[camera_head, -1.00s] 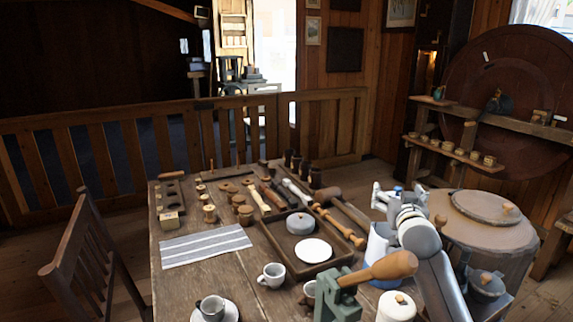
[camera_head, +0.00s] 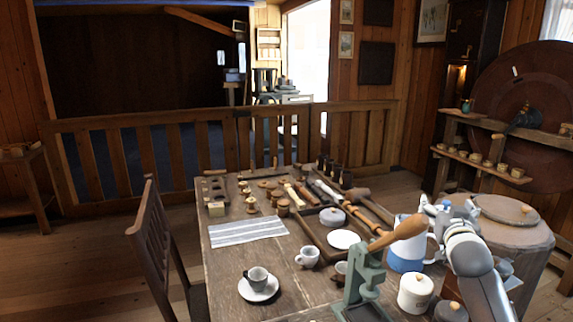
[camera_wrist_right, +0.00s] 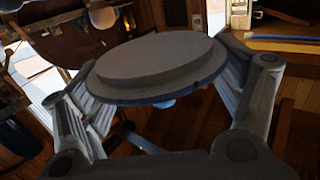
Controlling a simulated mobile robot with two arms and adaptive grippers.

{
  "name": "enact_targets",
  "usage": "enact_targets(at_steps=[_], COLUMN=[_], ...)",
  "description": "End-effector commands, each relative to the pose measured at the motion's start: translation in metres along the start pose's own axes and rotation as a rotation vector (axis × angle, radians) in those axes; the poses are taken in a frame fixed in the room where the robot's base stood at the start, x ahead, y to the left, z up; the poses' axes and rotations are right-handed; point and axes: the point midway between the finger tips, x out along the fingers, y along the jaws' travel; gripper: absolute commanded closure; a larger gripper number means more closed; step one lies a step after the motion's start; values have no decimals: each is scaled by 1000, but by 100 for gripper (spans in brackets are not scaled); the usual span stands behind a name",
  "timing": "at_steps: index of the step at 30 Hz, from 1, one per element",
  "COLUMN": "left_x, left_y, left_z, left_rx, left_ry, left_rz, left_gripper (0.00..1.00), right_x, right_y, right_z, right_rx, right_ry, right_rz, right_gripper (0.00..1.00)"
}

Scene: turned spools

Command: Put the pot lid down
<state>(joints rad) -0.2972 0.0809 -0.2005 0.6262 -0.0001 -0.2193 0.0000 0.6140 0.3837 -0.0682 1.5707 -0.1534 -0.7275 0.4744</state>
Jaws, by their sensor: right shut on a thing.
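The pot lid (camera_wrist_right: 155,62) is a grey, stepped round disc that fills the middle of the right wrist view. My right gripper (camera_wrist_right: 153,78) is shut on it, with a finger at each side of its rim. In the head view my right gripper (camera_head: 445,207) is raised over the right side of the table, near the white and blue jug (camera_head: 404,250). The lid cannot be made out clearly there. My left gripper is not in view.
On the wooden table (camera_head: 235,265) are a tray (camera_head: 313,232) holding a round grey pot and white plate, a striped cloth (camera_head: 248,230), cups, and a green press (camera_head: 365,282) with a wooden handle. A white lidded canister (camera_head: 415,292) stands at front right. Bare tabletop shows at front left.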

Motion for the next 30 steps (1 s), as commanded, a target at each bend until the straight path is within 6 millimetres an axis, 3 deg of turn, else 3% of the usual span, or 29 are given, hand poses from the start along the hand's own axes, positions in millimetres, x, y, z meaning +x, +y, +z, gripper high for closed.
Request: enact_targets(at_steps=[6, 17, 30], left_x=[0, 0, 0], left_y=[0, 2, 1], left_z=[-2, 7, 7], left_rx=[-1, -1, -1], left_ry=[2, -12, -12], left_rz=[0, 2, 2], left_gripper=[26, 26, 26], right_x=[2, 0, -36], right_y=[43, 98, 54], right_z=[-15, -39, 16], right_rx=[-1, 5, 0], right_ry=[2, 1, -4], right_rz=[53, 122, 17], right_gripper=[37, 37, 37])
